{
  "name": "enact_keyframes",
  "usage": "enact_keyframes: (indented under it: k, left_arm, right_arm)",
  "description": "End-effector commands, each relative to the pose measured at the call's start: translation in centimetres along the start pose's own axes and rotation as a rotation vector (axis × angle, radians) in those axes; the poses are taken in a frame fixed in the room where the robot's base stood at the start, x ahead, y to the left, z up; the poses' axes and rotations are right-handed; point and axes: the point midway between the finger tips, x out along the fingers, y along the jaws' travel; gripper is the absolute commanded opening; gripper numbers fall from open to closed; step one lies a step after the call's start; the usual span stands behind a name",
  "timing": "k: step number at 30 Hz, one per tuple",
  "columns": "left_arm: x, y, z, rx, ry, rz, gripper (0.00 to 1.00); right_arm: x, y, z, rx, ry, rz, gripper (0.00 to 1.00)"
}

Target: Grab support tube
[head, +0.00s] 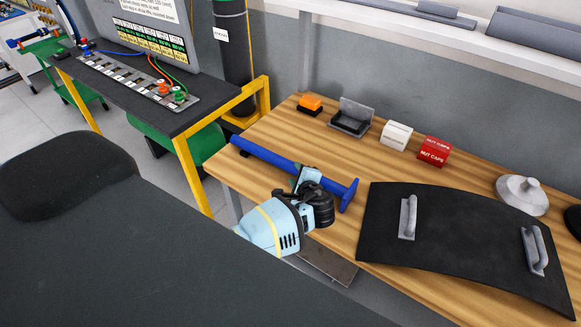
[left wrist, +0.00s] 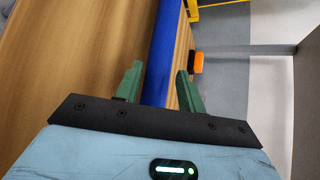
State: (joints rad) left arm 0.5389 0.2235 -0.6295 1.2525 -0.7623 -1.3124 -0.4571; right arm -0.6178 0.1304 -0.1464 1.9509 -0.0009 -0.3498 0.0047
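The support tube (head: 265,153) is a long blue tube with a crossbar at its right end. It lies along the front left part of the wooden table. My left gripper (head: 303,177) is over the tube near its crossbar end and hides part of it. In the left wrist view the blue tube (left wrist: 161,55) runs between the two green fingers of my left gripper (left wrist: 158,84). The fingers are apart, one on each side of the tube, with small gaps seeming to show near the tips. My right gripper is not in view.
On the wooden table (head: 345,165) are an orange block (head: 310,104), a grey open box (head: 352,118), a white box (head: 396,135), a red box (head: 434,151), a black curved panel with handles (head: 460,235) and a grey round part (head: 522,194). A yellow-framed workbench (head: 190,160) stands left.

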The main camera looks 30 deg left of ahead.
Motion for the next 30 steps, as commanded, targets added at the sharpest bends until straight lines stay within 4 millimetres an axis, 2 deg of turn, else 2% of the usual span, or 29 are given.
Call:
enact_keyframes:
  k: [3,9,20,28,30]
  left_arm:
    - [2.0,-0.1,0.4,0.002,-0.004,-0.001,0.39]
    - [3.7,-0.1,0.3,0.001,-0.001,-0.001,0.39]
    - [4.1,0.0,0.3,0.001,0.001,0.000,0.38]
    - [4.1,0.0,0.3,0.001,0.000,0.000,0.03]
    - [4.1,0.0,0.3,0.001,0.000,0.000,0.00]
  right_arm:
    - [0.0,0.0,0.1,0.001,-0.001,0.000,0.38]
    - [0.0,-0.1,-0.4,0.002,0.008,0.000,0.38]
    - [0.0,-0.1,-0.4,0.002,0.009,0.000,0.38]
    - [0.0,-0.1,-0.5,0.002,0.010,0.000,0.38]
    - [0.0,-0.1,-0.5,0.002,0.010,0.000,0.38]
